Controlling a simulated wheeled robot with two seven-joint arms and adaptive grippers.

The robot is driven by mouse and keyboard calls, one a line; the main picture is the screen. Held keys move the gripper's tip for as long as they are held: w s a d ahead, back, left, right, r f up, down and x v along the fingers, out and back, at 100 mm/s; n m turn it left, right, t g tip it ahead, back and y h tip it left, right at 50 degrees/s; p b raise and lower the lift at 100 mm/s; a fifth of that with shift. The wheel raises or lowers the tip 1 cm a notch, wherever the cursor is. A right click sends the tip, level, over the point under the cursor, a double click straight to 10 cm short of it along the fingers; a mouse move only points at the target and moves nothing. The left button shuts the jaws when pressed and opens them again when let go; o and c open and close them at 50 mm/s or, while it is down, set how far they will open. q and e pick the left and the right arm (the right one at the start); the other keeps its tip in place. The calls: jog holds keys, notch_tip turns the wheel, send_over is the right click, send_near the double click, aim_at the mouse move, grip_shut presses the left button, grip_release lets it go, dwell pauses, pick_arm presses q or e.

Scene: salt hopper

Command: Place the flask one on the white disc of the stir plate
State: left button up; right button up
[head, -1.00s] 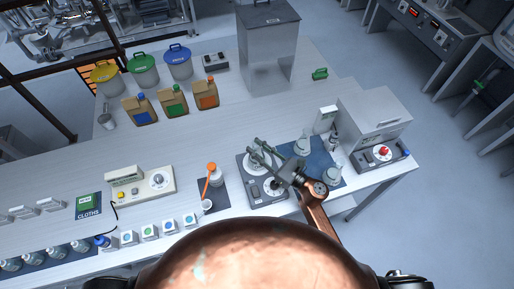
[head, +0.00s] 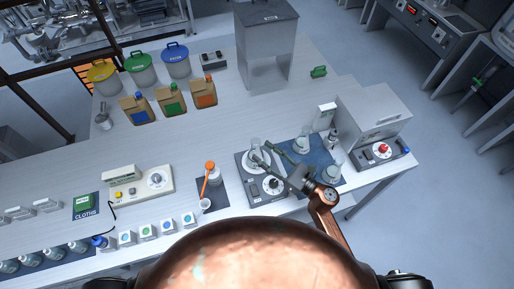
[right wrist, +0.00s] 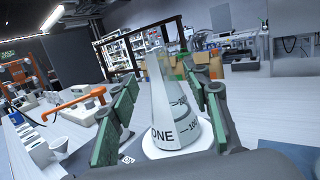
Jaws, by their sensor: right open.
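The clear flask one (head: 254,147), marked "ONE", stands upright on the white disc (head: 249,165) of the grey stir plate (head: 246,184). In the right wrist view the flask (right wrist: 167,110) shows large, its base on the white disc (right wrist: 151,151). My right gripper (head: 265,153) is open, its green-padded fingers apart from each other. In the right wrist view they show on either side of the flask, with gaps between pads and glass. My left gripper is not in view.
A blue mat (head: 318,157) right of the stir plate holds other flasks (head: 333,172). A grey box with a red knob (head: 381,150) is at right.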

jog(key=b+v, duration=0.1)
jog(key=v, duration=0.6)
jog(key=shift+s+d+f, duration=0.1)
jog(key=shift+s+d, duration=0.1)
jog(key=shift+d, duration=0.05)
jog(key=shift+a, duration=0.15)
jog(key=shift+c, duration=0.3)
dwell(1.5)
